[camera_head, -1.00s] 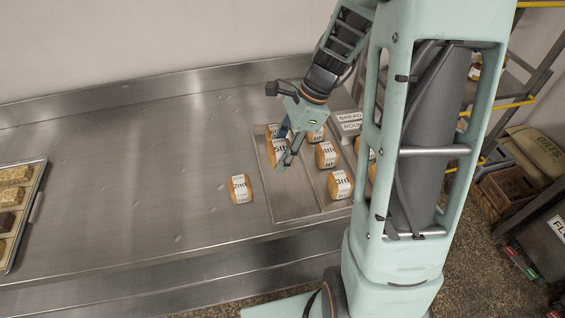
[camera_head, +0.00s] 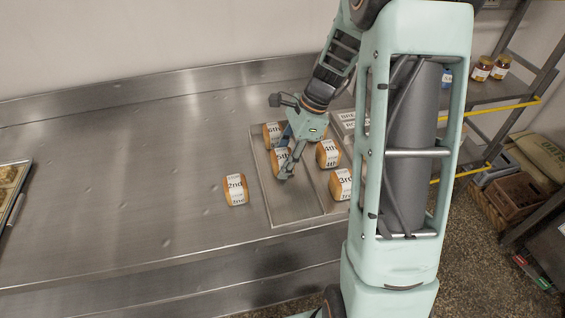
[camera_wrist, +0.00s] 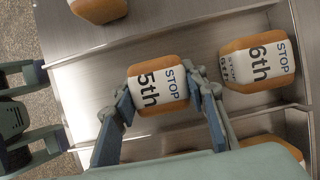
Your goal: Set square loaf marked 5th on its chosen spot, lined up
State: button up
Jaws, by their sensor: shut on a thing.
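The square loaf marked 5th (camera_wrist: 158,88) is brown with a white band that also reads STOP. My gripper (camera_wrist: 162,95) is shut on it, one finger on each side, in the wrist view. In the head view my gripper (camera_head: 287,160) reaches down over the left part of a shallow metal tray (camera_head: 295,208), and the 5th loaf (camera_head: 279,158) is partly hidden by its fingers. The loaf marked 6th (camera_wrist: 257,62) lies close beside it, a small gap from one finger. It also shows in the head view (camera_head: 272,134). I cannot tell whether the held loaf touches the tray.
Loaves marked 4th (camera_head: 328,153) and 3rd (camera_head: 341,184) sit in the tray's right column, past a divider. A loaf marked 2nd (camera_head: 236,189) lies on the steel counter (camera_head: 130,200) left of the tray. The tray's front left is bare.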

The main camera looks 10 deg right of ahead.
jog(key=o, duration=0.7)
jog(key=shift+f, duration=0.2)
jog(key=o, duration=0.5)
jog(key=shift+c, duration=0.2)
jog(key=shift+r, duration=0.1)
jog(key=shift+r, duration=0.25)
jog(key=v, duration=1.1)
jog(key=shift+d+r+p, duration=0.25)
jog(key=shift+r+p, duration=0.1)
jog(key=shift+p, duration=0.1)
